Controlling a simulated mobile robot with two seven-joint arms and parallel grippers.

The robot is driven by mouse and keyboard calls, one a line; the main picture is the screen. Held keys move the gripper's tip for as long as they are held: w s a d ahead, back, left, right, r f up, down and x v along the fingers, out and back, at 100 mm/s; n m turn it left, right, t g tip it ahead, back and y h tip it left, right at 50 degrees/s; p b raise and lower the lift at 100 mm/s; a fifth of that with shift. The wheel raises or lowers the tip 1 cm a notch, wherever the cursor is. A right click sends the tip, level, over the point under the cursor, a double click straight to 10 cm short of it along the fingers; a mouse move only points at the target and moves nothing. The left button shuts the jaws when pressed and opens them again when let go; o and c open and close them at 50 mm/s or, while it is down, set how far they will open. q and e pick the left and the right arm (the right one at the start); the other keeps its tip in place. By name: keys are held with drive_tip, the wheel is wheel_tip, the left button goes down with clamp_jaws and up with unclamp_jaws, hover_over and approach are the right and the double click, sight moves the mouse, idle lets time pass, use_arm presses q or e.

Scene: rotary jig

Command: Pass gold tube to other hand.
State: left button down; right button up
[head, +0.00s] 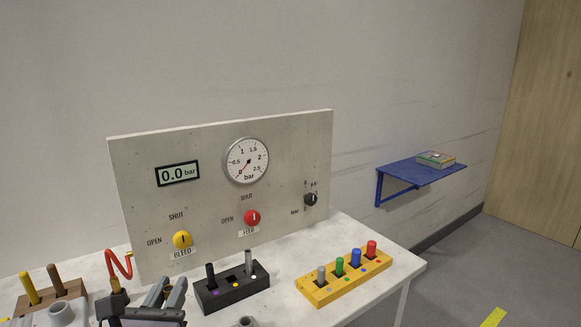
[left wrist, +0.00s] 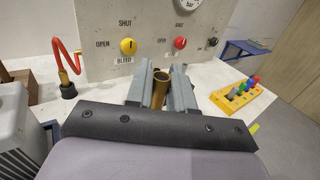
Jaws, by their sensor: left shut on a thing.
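The gold tube (left wrist: 160,90) stands between the two grey fingers of my left gripper (left wrist: 157,85), with its open round end facing up. The fingers are shut on its sides. In the head view my left gripper (head: 167,292) is at the bottom, left of the black block and in front of the panel; the tube cannot be made out there. The lower part of the tube is hidden behind the gripper body in the left wrist view. My right gripper is in neither view.
A black block (head: 235,292) with pegs and a yellow block (head: 343,285) with several coloured pegs stand on the white table (head: 405,262). A brown block (head: 65,306) with pegs and a red hose (head: 118,265) are at left. The knobbed panel (head: 130,165) stands behind.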

use_arm(q)
drive_tip(key=s+a+f, duration=0.1)
drive_tip(key=s+f, duration=0.5)
drive_tip(key=s, duration=0.1)
drive_tip(key=shift+s+a+f, duration=0.15)
drive_tip(key=shift+a+f, duration=0.1)
drive_tip(key=shift+a, duration=0.1)
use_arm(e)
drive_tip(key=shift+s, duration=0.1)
use_arm(q)
drive_tip(key=shift+d, duration=0.1)
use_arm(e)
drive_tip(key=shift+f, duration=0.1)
use_arm(q)
drive_tip(key=s+d+r+m+g+h, duration=0.1)
drive_tip(key=d+r+m+g+h, duration=0.1)
drive_tip(key=d+r+m+h, duration=0.2)
drive_tip(key=s+d+r+m+g+h, duration=0.1)
drive_tip(key=d+r+m+g+h, duration=0.1)
drive_tip(key=d+r+m+h, duration=0.2)
drive_tip(key=d+r+h, duration=0.1)
drive_tip(key=d+h, duration=0.2)
drive_tip(key=d, duration=0.3)
drive_tip(key=shift+d+h, duration=0.25)
drive_tip(key=shift+h, duration=0.05)
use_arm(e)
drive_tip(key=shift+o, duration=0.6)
